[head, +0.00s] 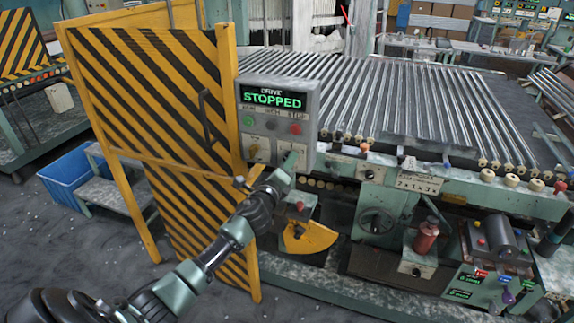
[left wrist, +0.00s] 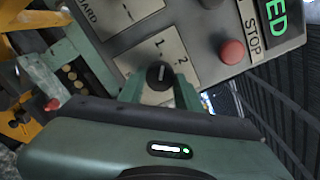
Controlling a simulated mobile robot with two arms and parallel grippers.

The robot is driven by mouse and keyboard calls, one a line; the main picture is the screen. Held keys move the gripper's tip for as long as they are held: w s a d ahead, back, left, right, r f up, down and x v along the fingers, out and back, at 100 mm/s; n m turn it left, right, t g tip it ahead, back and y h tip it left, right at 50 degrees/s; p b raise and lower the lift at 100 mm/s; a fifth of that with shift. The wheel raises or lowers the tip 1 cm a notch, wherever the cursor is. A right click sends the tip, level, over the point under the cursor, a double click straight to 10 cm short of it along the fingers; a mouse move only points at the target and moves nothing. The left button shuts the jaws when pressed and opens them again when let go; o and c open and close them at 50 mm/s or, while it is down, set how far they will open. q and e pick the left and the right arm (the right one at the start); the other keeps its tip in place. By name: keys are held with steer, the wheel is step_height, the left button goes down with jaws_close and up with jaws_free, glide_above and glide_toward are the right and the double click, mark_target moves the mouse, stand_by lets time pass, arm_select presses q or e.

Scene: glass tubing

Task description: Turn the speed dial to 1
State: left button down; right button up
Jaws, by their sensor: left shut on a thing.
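The control panel (head: 312,100) is a grey box with a green "STOPPED" display, beside the striped guard door. The speed dial (left wrist: 159,75) is a small black knob with a white mark, on a pale plate (left wrist: 173,42) numbered 1 and 2. The mark points roughly toward the numbers; which one exactly is hard to tell. My left gripper (head: 289,163) reaches the panel's lower right. In the left wrist view its green fingers (left wrist: 159,91) stand on both sides of the knob, shut on it. In the head view the gripper hides the dial. My right gripper is not in view.
A red stop button (left wrist: 232,51) sits close to the dial. The yellow-black guard door (head: 150,90) stands left of the panel; the roller bed (head: 400,95) with glass tubes extends right.

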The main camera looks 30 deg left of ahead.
arm_select(q)
steer(key=shift+n, duration=0.6)
steer(key=c, duration=1)
jaws_free()
steer(key=shift+s, duration=0.1)
steer(key=b+v, duration=0.1)
steer(key=v, duration=0.6)
steer(key=shift+s, duration=0.35)
